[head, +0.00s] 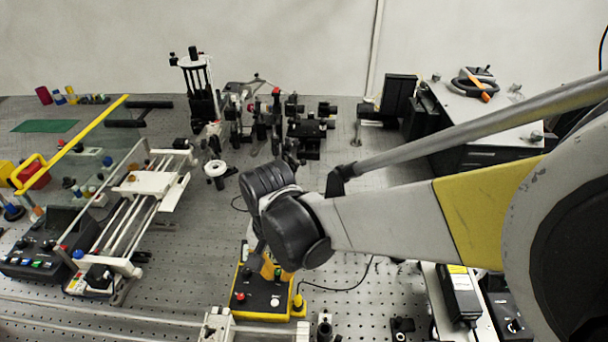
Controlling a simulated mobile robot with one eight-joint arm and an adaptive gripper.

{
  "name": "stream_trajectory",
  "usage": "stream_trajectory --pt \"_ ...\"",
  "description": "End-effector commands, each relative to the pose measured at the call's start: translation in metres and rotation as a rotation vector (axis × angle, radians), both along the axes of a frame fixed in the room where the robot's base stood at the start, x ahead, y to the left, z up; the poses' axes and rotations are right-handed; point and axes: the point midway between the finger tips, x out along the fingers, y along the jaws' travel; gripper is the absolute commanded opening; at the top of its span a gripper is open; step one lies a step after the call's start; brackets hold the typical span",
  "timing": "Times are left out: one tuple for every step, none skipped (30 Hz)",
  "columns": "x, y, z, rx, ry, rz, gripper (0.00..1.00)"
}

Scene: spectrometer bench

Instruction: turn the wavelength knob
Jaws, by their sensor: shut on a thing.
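My arm reaches in from the right, and its dark wrist is above a yellow control box (262,303) at the front middle of the bench. My gripper (267,265) points down at the back of this box and is mostly hidden behind the wrist. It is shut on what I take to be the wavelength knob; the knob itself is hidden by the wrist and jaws. The box's dark top carries a red button, a black control and a white control. How far the knob is turned cannot be seen.
A white rail assembly (130,215) and a clear panel with a yellow frame stand to the left. Black optical mounts (308,130) stand behind the wrist. A grey-topped instrument (500,130) is at the back right. A cable runs right from the yellow box over perforated bench.

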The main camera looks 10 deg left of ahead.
Motion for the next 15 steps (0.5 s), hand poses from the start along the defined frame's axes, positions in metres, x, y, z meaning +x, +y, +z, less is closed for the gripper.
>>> stream_trajectory --pt "-0.0001 0.0 -0.0001 0.0 0.0 -0.002 0.0" --pt "-0.0001 0.0 -0.0001 0.0 0.0 -0.003 0.0" --pt "-0.0001 0.0 -0.0001 0.0 0.0 -0.004 0.0" --pt "-0.0001 0.0 -0.0001 0.0 0.0 -0.004 0.0" --pt "-0.0002 0.0 -0.0001 0.0 0.0 -0.004 0.0" --pt "-0.0002 0.0 -0.0001 0.0 0.0 -0.003 0.0" --pt "-0.0002 0.0 -0.0001 0.0 0.0 -0.003 0.0" --pt "-0.0002 0.0 -0.0001 0.0 0.0 -0.003 0.0" --pt "-0.0002 0.0 -0.0001 0.0 0.0 -0.003 0.0" --pt "-0.0002 0.0 -0.0001 0.0 0.0 -0.003 0.0" --pt "-0.0002 0.0 -0.0001 0.0 0.0 -0.003 0.0" --pt "-0.0002 0.0 -0.0001 0.0 0.0 -0.003 0.21" --pt "-0.0002 0.0 0.0 0.0 0.0 -0.002 0.3" --pt "-0.0002 0.0 0.0 0.0 0.0 -0.002 0.38" --pt "-0.0002 0.0 0.0 0.0 0.0 -0.002 0.38"
